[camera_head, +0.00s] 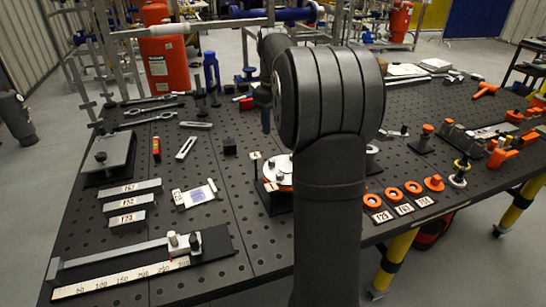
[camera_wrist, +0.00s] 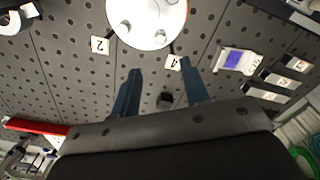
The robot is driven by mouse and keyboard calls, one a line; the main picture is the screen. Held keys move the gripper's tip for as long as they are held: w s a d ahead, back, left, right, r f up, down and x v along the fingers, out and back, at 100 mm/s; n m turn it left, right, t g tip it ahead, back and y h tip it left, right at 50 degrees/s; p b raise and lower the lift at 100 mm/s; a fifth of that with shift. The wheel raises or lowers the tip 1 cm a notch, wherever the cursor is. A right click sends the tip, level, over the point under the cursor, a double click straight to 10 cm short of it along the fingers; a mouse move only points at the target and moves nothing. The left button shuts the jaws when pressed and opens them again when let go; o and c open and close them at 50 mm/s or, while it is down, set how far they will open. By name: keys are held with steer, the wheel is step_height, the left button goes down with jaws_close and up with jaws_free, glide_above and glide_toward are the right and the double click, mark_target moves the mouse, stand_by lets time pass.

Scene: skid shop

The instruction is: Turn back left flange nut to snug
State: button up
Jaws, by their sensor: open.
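The round flange (camera_wrist: 150,12) is at the top of the wrist view, pale on top, with metal nuts or studs such as the left one (camera_wrist: 124,28) and the right one (camera_wrist: 160,38). Number tags 2 (camera_wrist: 99,45) and 4 (camera_wrist: 173,63) stand beside it. In the head view the flange (camera_head: 280,174) is largely hidden behind my arm. My gripper (camera_wrist: 162,72) is open and empty, its two dark blue fingers apart and pointing towards the flange. No nut is between the fingers. How tight any nut is cannot be told.
A small black block (camera_head: 229,147) stands on the perforated table left of the flange; it also shows in the wrist view (camera_wrist: 165,99). A caliper-like gauge (camera_head: 130,270), numbered bars (camera_head: 132,187) and orange rings (camera_head: 392,194) lie around. Bare table (camera_head: 235,190) shows between them.

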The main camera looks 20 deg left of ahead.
mark_target(273, 160)
step_height(273, 160, down, 12)
steer(key=shift+f, duration=0.15)
stand_by(0.3)
